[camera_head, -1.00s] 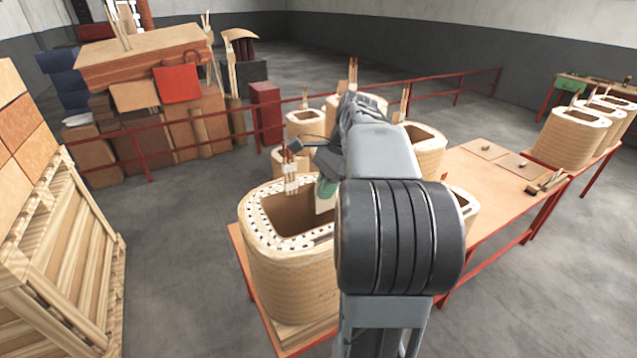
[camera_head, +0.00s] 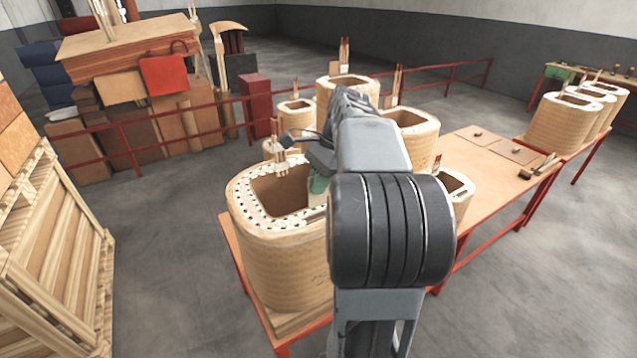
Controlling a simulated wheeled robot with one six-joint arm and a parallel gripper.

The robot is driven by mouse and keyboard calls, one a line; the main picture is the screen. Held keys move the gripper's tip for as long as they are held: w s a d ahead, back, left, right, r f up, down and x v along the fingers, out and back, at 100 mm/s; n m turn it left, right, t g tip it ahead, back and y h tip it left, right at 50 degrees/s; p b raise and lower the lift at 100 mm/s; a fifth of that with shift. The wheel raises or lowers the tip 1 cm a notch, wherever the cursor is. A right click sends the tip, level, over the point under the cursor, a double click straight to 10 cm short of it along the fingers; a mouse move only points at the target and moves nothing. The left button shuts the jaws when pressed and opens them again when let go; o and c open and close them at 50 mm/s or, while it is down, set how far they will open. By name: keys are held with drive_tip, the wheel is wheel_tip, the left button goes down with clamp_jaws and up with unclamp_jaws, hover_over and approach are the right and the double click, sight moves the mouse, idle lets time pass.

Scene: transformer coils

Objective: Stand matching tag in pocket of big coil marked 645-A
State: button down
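A big tan coil (camera_head: 275,260) stands on the near end of the table, with a white, black-dotted top rim and a dark rectangular opening. I cannot read any mark on it. Several upright leads rise from its back rim. My gripper (camera_head: 318,186) is at the right side of this opening, mostly hidden behind my arm. A green part shows there, with a small pale piece (camera_head: 316,200) just below it, possibly the tag. I cannot tell whether the fingers are shut on it, or whether it touches the coil.
Other coils stand behind (camera_head: 347,88) and to the right of my arm (camera_head: 455,190). The red-edged table (camera_head: 480,185) has flat boards and a brush-like tool at right. A red rail (camera_head: 200,135) runs behind. A wooden pallet stack (camera_head: 60,260) stands at left. Grey floor is open between.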

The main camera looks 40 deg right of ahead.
sight(317, 206)
drive_tip(key=shift+f+b, duration=1.95)
drive_tip(key=shift+f, duration=1.3)
drive_tip(key=c, duration=1.3)
unclamp_jaws()
drive_tip(key=shift+o, duration=0.2)
drive_tip(key=w+p+v, duration=0.1)
drive_tip(key=p+v, duration=0.1)
drive_tip(key=v, duration=1.1)
drive_tip(key=shift+s+r, duration=0.45)
drive_tip(key=shift+s, duration=0.05)
